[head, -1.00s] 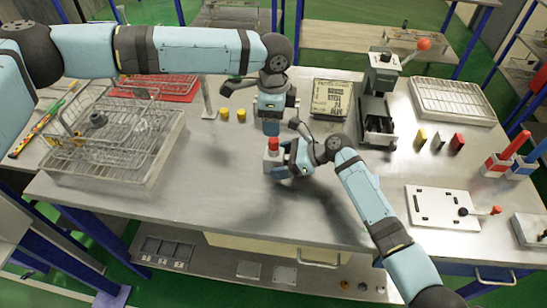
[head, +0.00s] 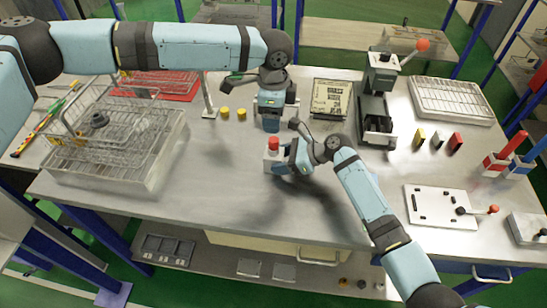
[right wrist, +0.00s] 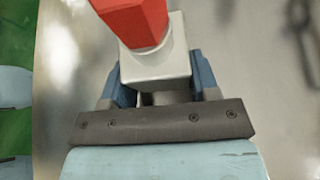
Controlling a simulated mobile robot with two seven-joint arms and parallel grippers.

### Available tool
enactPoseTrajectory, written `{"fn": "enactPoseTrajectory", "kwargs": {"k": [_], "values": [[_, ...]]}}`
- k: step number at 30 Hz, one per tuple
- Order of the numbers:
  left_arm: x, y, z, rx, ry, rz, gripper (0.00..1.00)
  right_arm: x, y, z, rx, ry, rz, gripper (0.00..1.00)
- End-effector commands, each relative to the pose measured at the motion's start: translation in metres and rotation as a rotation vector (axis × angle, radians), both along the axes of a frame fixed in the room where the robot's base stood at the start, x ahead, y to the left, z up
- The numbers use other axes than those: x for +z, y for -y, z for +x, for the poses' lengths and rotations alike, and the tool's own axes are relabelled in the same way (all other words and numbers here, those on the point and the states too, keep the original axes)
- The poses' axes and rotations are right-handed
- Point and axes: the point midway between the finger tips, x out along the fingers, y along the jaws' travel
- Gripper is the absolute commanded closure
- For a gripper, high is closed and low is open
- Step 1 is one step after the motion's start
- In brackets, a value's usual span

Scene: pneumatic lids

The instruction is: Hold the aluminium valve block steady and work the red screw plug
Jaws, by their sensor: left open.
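The aluminium valve block (head: 270,160) stands upright near the middle of the table, with the red screw plug (head: 273,143) on its top. In the right wrist view the block (right wrist: 155,66) sits between blue fingers and the red plug (right wrist: 135,20) rises from it. My right gripper (head: 283,160) is shut on the block from the right; its fingers (right wrist: 162,85) flank the block's sides. My left gripper (head: 270,126) points down, open and empty, just above and behind the plug, apart from it in the picture. Its fingertips are partly hard to make out.
A wire basket (head: 150,165) stands at the left. Two yellow cylinders (head: 241,114) stand behind the left gripper's left side. The table's front middle is clear.

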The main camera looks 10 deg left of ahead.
Motion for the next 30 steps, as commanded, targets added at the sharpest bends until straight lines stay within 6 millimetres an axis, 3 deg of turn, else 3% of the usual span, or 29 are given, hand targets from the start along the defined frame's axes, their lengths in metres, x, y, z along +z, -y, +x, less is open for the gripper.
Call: {"fn": "enactPoseTrajectory", "kwargs": {"k": [30], "values": [[0.0035, 0.0000, 0.0000, 0.000, 0.000, 0.000, 0.36, -0.0057, 0.0004, -0.0013, 0.001, -0.004, -0.004, 0.66]]}}
